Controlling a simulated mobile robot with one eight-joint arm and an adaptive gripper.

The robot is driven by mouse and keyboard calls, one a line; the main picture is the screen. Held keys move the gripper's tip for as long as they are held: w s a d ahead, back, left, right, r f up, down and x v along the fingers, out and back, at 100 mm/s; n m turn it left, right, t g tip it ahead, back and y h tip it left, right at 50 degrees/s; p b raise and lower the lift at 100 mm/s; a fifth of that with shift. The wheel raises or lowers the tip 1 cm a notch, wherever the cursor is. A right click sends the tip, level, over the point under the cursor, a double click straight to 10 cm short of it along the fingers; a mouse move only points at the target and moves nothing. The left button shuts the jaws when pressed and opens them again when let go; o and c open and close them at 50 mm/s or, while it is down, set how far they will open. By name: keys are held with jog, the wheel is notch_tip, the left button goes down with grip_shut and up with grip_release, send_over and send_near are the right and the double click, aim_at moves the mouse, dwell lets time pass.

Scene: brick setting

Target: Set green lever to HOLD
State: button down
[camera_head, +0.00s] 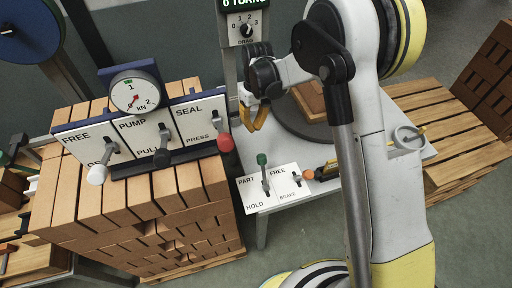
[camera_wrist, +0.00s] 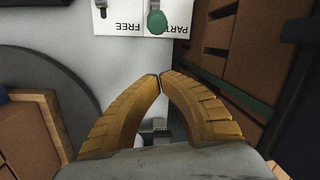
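The green lever (camera_head: 262,160) stands on a white panel (camera_head: 252,195) marked PART at the top and HOLD at the bottom. Its knob is at the PART end. The green knob (camera_wrist: 156,21) also shows at the top of the wrist view, ahead of my fingertips and beside the upside-down word PART. My gripper (camera_head: 254,124) is above and slightly left of the lever in the head view, apart from it. In the wrist view its yellow fingers (camera_wrist: 160,76) meet at the tips with nothing between them.
An orange-knobbed brake lever (camera_head: 308,174) is close right of the green lever. Left, a brick stack (camera_head: 150,215) carries a panel with white, black and red (camera_head: 226,142) levers and a gauge (camera_head: 136,92). A round turntable (camera_head: 292,118) lies behind. A drag dial (camera_head: 246,29) is above.

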aim_at(263, 170)
jog(key=f+b, duration=0.1)
jog(key=f, duration=0.2)
jog(key=s+f+b, duration=0.1)
jog(key=f, duration=0.3)
jog(key=f+b, duration=0.1)
jog(key=f, duration=0.2)
jog(key=shift+s+a+f+b, duration=0.15)
jog(key=shift+a+f+b, duration=0.05)
jog(key=shift+a+b, duration=0.1)
jog(key=s+d+r, duration=0.2)
jog(key=s, duration=0.1)
jog(key=shift+r+b, duration=0.1)
jog(key=shift+b, duration=0.25)
